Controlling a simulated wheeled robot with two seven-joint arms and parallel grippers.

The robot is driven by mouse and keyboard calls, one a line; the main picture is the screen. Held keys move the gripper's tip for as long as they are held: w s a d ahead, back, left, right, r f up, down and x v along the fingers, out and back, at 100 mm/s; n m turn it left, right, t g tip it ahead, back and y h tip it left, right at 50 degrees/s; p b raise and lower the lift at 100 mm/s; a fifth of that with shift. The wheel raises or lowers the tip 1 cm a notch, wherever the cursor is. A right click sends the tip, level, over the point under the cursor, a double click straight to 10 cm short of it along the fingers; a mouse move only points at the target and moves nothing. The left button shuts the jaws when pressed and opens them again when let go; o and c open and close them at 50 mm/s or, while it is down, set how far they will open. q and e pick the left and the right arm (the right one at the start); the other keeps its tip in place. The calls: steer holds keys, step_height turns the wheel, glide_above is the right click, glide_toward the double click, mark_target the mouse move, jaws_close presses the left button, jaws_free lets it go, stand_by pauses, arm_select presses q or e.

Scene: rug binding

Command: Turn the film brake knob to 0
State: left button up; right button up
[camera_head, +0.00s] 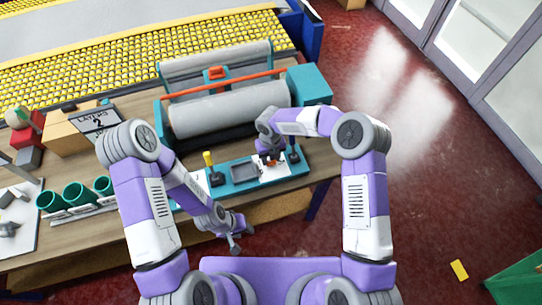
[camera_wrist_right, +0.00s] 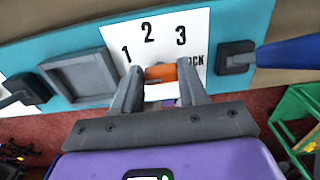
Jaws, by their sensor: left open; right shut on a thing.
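The film brake knob (camera_wrist_right: 160,72) is orange and sits on a white dial card (camera_wrist_right: 150,30) marked 1, 2, 3 and partly hidden letters ending in "OCK". No 0 mark can be seen on the visible part of the card. My right gripper (camera_wrist_right: 160,78) is shut on the knob, one finger on each side. In the head view my right gripper (camera_head: 270,160) reaches down over the white card (camera_head: 274,172) at the right of the teal panel, mostly covering the knob. My left gripper (camera_head: 236,240) is open and empty, in front of the table's front edge.
A large roller (camera_head: 230,113) lies behind. Teal cups (camera_head: 78,193) stand at the left.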

steer(key=shift+a+n, duration=0.1)
steer(key=shift+n, duration=1.8)
steer(key=o, duration=1.1)
steer(key=shift+c, duration=0.2)
steer(key=shift+r, duration=0.1)
step_height(320, 180, up, 8)
steer(key=shift+f+p, duration=0.25)
steer(key=shift+p, duration=0.2)
